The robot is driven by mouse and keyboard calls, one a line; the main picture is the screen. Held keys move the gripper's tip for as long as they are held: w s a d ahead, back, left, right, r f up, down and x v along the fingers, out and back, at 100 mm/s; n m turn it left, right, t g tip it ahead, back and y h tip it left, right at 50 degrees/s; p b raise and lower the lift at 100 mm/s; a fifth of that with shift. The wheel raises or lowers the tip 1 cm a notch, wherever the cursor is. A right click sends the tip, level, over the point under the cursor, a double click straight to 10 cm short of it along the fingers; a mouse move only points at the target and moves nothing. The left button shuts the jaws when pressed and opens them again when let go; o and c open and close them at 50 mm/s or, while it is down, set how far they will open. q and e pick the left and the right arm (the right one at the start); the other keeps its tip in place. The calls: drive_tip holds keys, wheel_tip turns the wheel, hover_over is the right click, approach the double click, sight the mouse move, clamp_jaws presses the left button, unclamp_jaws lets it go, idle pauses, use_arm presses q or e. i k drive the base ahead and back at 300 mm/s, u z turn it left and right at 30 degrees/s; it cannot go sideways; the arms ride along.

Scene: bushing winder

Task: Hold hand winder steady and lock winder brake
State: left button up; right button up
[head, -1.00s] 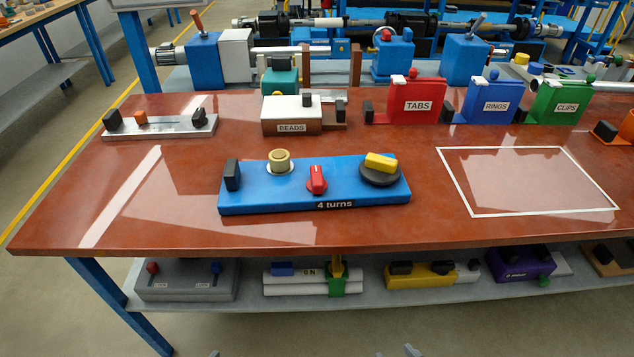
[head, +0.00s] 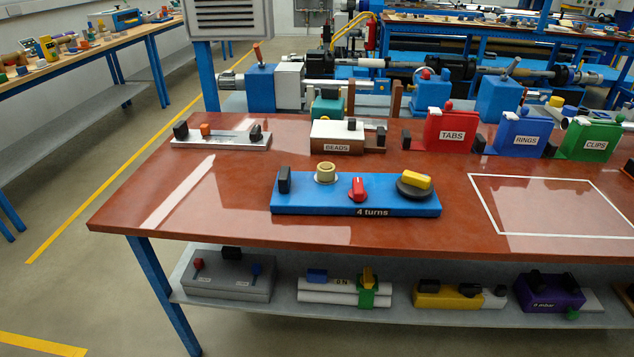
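The hand winder (head: 335,203) is a blue base labelled "4 turns" lying on the red-brown bench top. It has a black upright block (head: 284,180) at its left end and a tan spool in a white ring (head: 325,173). A red lever knob (head: 358,188), which may be the brake, stands near its middle. A yellow handle (head: 417,181) sits on a dark round disc at the right end. Neither of my grippers is in the picture, and nothing touches the winder.
The bench top (head: 210,222) is clear around the winder. A white-outlined rectangle (head: 475,205) lies to its right. Behind stand a BEADS box (head: 337,148) and TABS (head: 450,131), RINGS (head: 525,136) and CLIPS (head: 595,140) holders. A lower shelf (head: 400,314) carries several fixtures.

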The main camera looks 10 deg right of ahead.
sight(358, 193)
drive_tip(key=u, duration=0.1)
drive_tip(key=i, duration=0.9)
drive_tip(key=z, duration=0.5)
